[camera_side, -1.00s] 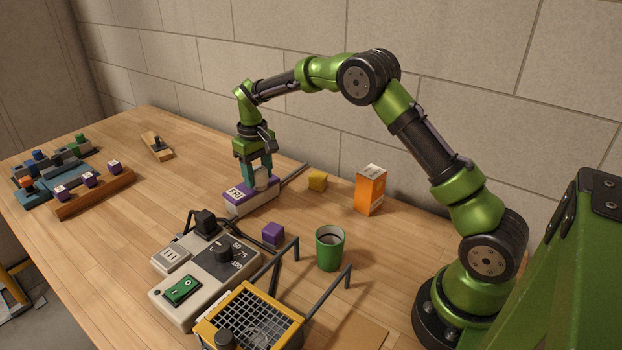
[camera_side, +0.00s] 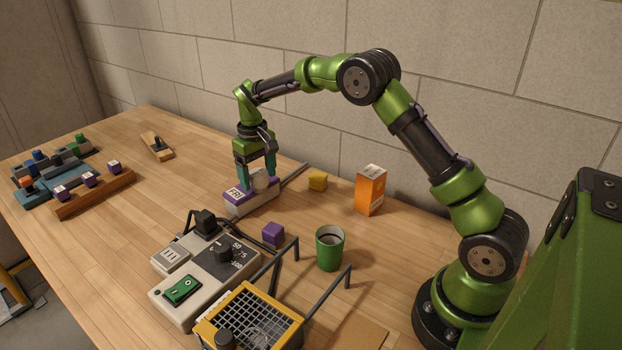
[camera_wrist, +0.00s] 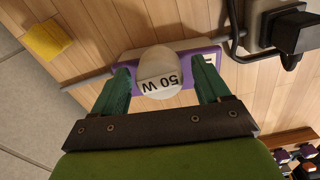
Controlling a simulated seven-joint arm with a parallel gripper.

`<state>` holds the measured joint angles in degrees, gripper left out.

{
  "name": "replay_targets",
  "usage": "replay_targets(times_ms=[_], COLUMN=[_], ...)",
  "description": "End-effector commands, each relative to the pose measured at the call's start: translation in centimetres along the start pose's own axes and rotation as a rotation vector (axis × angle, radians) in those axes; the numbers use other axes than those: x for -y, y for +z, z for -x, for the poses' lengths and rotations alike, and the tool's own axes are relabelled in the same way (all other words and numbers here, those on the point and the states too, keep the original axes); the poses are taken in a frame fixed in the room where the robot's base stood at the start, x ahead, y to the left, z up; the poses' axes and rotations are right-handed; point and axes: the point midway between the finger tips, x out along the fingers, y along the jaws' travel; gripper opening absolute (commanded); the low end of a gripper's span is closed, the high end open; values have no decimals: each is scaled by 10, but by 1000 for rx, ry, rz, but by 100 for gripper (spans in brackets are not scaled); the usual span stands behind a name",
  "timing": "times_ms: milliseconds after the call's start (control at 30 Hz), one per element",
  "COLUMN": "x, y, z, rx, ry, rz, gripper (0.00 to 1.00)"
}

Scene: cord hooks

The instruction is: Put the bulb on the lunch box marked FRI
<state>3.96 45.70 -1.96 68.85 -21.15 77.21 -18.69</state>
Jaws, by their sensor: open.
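My gripper (camera_side: 256,184) is open around the bulb, with one finger on each side. In the wrist view the fingers of my gripper (camera_wrist: 163,85) stand apart from the bulb, with gaps on both sides.
A yellow block (camera_side: 318,181), an orange box (camera_side: 370,190), a purple cube (camera_side: 273,234) and a green cup (camera_side: 330,248) stand to the right. A grey control unit (camera_side: 207,265) and yellow-framed grid (camera_side: 258,318) are in front. Bare table lies left of the lunch box.

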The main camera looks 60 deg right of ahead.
Motion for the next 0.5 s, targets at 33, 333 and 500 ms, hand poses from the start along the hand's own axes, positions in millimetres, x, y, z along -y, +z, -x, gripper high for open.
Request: replay_targets(times_ms=[33,333,500], x=[0,0,0], y=[-1,-1,0], z=[8,71,100], rx=[-4,-6,-3], ry=[0,0,0], rz=[0,-1,0], gripper=[76,76,76])
